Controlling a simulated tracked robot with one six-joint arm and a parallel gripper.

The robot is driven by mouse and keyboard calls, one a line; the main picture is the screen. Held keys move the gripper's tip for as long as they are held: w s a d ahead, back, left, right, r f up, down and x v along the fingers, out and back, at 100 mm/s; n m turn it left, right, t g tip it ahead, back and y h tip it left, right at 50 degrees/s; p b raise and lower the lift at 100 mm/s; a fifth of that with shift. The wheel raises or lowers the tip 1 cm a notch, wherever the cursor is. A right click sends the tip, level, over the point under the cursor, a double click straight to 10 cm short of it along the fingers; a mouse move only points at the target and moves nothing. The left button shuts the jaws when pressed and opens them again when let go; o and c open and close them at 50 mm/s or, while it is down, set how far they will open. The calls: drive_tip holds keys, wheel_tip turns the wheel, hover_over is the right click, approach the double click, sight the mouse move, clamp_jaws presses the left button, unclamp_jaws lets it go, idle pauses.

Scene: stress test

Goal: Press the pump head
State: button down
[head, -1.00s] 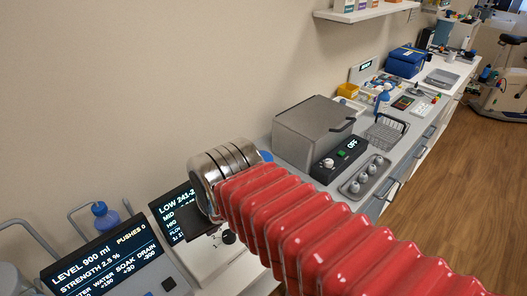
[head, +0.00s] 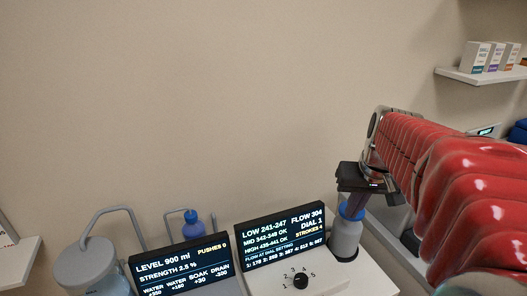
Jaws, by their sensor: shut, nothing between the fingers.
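A grey bottle (head: 345,238) with a blue collar (head: 351,212) stands at the right of the screens in the head view. My gripper (head: 352,203) points down right over its top, with its dark fingers together and nothing between them. The fingers hide the top of this bottle, so I cannot tell whether they touch a pump head there or how low it sits. The right screen (head: 280,234) reads FLOW 304, DIAL 1 and STROKES 4. My red ribbed arm reaches in from the right.
A black dial knob (head: 301,280) sits on a white panel below the right screen. The left screen (head: 180,267) reads LEVEL 900 ml, PUSHES 0. A small blue bottle (head: 193,224) and a grey canister (head: 90,266) stand around it. A shelf (head: 484,76) with boxes is at upper right.

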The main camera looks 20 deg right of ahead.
drive_tip(key=w+d+r+n, duration=0.4)
drive_tip(key=d+r+n, duration=0.1)
drive_tip(key=d, duration=0.4)
drive_tip(key=shift+r+t+y, duration=0.4)
drive_tip(key=shift+r, duration=0.1)
drive_tip(key=x, duration=1.4)
drive_tip(key=shift+s+f, duration=0.15)
drive_tip(key=shift+s, duration=0.3)
